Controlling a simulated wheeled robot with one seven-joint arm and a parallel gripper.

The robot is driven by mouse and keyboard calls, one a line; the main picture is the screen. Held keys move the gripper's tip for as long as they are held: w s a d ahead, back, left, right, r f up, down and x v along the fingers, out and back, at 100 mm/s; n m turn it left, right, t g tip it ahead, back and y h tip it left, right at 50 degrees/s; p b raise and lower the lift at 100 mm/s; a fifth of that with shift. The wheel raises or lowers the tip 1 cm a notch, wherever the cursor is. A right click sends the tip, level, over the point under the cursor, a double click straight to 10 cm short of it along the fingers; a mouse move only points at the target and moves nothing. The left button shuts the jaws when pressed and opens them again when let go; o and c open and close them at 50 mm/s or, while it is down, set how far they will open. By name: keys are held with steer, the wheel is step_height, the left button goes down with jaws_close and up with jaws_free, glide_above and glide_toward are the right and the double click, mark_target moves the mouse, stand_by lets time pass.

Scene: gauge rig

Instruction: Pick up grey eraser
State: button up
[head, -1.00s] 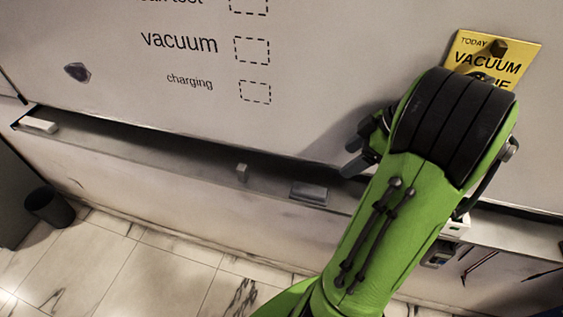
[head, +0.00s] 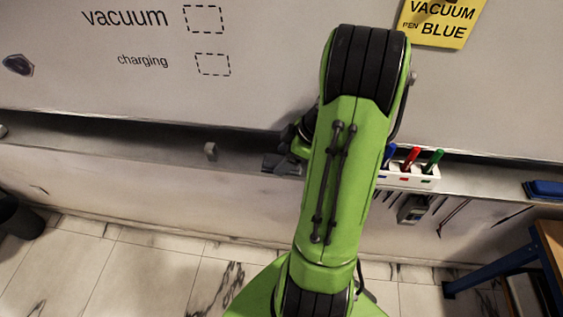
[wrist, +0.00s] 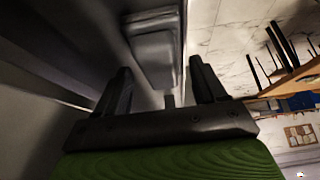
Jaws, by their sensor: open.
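The grey eraser (wrist: 154,52) is a pale grey block lying on the ledge under the whiteboard. In the wrist view it lies ahead of my gripper (wrist: 160,76), roughly between the two spread fingers. The fingers are open, and I see no clear grip on it. In the head view my gripper (head: 274,163) is at the ledge (head: 120,140), left of my green arm. There the gripper and arm largely hide the eraser, so I cannot tell its exact gap to the fingers.
A small grey block (head: 210,151) sits on the ledge to the left. A white holder (head: 410,176) with blue, red and green pens is right of my arm. A blue block (head: 545,190) lies farther right, above a wooden table (head: 553,240). A yellow note (head: 441,22) hangs on the whiteboard.

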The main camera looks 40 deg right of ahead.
mark_target(275, 158)
steer(key=shift+s, duration=0.1)
steer(key=c, duration=1.2)
steer(key=shift+o, duration=0.2)
steer(key=shift+r, duration=0.1)
steer(key=shift+r, duration=0.45)
step_height(275, 158, up, 2)
steer(key=shift+r, duration=0.2)
steer(key=s+a+b, duration=0.7)
steer(key=s+a, duration=0.4)
steer(key=a, duration=0.3)
steer(key=shift+a+b, duration=0.2)
steer(key=shift+b, duration=0.2)
steer(key=o, duration=0.4)
steer(key=shift+c, duration=1.4)
